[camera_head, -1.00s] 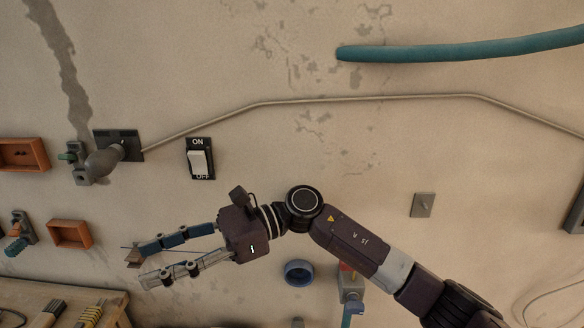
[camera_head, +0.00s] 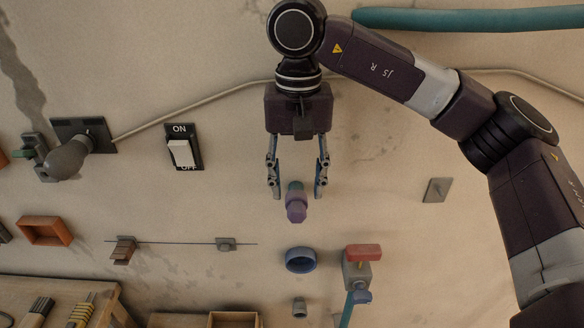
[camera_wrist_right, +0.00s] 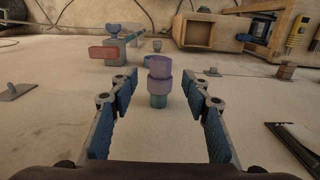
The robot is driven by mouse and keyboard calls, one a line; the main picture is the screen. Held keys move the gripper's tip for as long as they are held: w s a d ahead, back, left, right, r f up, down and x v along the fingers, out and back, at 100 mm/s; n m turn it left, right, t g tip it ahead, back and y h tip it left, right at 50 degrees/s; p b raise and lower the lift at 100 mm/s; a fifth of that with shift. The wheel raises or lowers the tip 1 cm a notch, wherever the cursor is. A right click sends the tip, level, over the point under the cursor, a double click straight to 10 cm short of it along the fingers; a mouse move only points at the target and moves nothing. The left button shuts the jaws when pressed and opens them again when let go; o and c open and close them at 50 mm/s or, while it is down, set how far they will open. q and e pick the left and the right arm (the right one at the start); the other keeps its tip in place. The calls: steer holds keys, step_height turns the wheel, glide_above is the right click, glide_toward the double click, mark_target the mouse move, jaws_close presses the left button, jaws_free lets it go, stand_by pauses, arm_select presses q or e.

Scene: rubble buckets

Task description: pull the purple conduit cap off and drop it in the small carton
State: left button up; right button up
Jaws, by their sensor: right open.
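The purple conduit cap (camera_head: 296,207) sits on a short teal stub (camera_head: 295,186) on the wall. It also shows in the right wrist view (camera_wrist_right: 159,77), upright on the stub, between and a little beyond my fingers. My right gripper (camera_head: 297,192) is open, with one finger on each side of the stub. In the right wrist view its fingers (camera_wrist_right: 163,82) stand apart from the cap, with a gap on both sides. An open brown box (camera_head: 234,318), perhaps the small carton, is at the bottom edge; it also shows in the right wrist view (camera_wrist_right: 198,32). My left gripper is out of view.
A blue ring-shaped cup (camera_head: 300,260) and a red-handled valve (camera_head: 362,254) are on the wall below the cap. An ON/OFF switch (camera_head: 182,150) and grey plug (camera_head: 68,158) are at left. A bench (camera_head: 60,292) with brushes is at lower left. A grey plate (camera_head: 436,190) is at right.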

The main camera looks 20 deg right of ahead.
mark_target(297, 207)
steer(key=f, duration=0.1)
steer(key=f+p, duration=0.1)
steer(key=f, duration=0.2)
steer(key=shift+s, duration=0.25)
steer(key=shift+w+f+p, duration=0.25)
steer(key=shift+f+p, duration=0.15)
steer(key=shift+f, duration=0.75)
steer(key=c, duration=1.2)
steer(key=o, duration=0.4)
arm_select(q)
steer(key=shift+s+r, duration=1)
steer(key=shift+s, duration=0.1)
arm_select(e)
steer(key=shift+a, duration=0.1)
jaws_close()
